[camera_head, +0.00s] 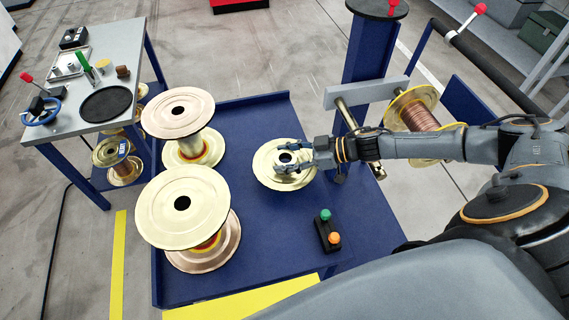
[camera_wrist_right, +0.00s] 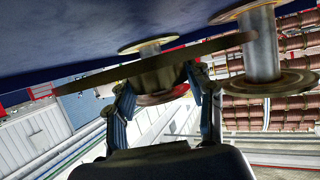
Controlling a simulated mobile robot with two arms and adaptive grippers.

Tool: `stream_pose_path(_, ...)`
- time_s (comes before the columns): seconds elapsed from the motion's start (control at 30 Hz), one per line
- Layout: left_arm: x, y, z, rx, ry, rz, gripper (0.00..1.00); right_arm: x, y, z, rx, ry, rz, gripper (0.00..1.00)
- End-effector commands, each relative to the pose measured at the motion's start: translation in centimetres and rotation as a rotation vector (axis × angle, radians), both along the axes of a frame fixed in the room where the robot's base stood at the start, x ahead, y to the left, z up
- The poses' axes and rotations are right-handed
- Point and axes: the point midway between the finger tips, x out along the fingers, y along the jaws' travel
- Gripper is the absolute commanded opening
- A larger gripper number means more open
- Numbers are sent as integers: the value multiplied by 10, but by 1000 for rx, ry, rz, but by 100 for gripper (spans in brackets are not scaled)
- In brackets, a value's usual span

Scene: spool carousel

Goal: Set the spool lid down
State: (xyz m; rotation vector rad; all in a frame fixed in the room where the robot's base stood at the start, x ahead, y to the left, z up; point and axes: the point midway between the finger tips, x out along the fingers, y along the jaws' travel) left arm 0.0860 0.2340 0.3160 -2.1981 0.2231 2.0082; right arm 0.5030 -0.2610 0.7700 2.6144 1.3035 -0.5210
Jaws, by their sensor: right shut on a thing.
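The spool lid (camera_head: 269,178) is a pale brass disc with a raised hub around a dark hole. In the head view it is over the right part of the blue table (camera_head: 262,114). My right gripper (camera_head: 285,161) reaches in from the right and is shut on the hub. In the right wrist view the lid (camera_wrist_right: 98,77) shows nearly edge-on, with the fingers (camera_wrist_right: 160,92) on either side of the hub. I cannot tell whether its underside touches the table. My left gripper is not in view.
Two big spools, one at the back (camera_head: 178,112) and one at the front (camera_head: 182,207), stand left of the lid. A box with green and orange buttons (camera_head: 327,233) is near the right edge. A copper-wound spool (camera_head: 417,114) hangs beyond. Bare table lies in front of the lid.

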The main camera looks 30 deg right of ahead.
Motion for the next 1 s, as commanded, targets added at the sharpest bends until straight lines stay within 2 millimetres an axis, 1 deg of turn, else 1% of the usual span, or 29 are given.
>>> stream_pose_path(0.03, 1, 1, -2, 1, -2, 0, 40, 7, -1, -5, 3, -5, 0, 0)
stream_pose_path(0.27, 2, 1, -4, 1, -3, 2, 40, 16, -4, -17, 3, -4, 0, 0)
stream_pose_path(0.33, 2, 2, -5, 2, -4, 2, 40, 21, -4, -23, 3, -4, 0, 0)
stream_pose_path(0.4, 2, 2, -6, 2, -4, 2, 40, 19, -4, -35, 5, 1, -2, 0)
stream_pose_path(0.5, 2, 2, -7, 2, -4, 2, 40, 19, -5, -47, 4, -1, -1, 0)
stream_pose_path(0.6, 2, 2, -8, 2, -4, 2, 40, 19, -5, -51, 4, -3, -1, 0)
stream_pose_path(0.83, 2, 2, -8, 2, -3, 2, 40, 19, -5, -51, 4, -3, -1, 0)
stream_pose_path(0.93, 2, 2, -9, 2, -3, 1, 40, 19, -5, -54, 3, -3, -1, 0)
stream_pose_path(0.97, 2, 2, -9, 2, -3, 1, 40, 18, -5, -55, 1, 0, -1, 57)
stream_pose_path(1.0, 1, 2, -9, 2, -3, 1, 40, 18, -5, -55, 1, 0, -1, 65)
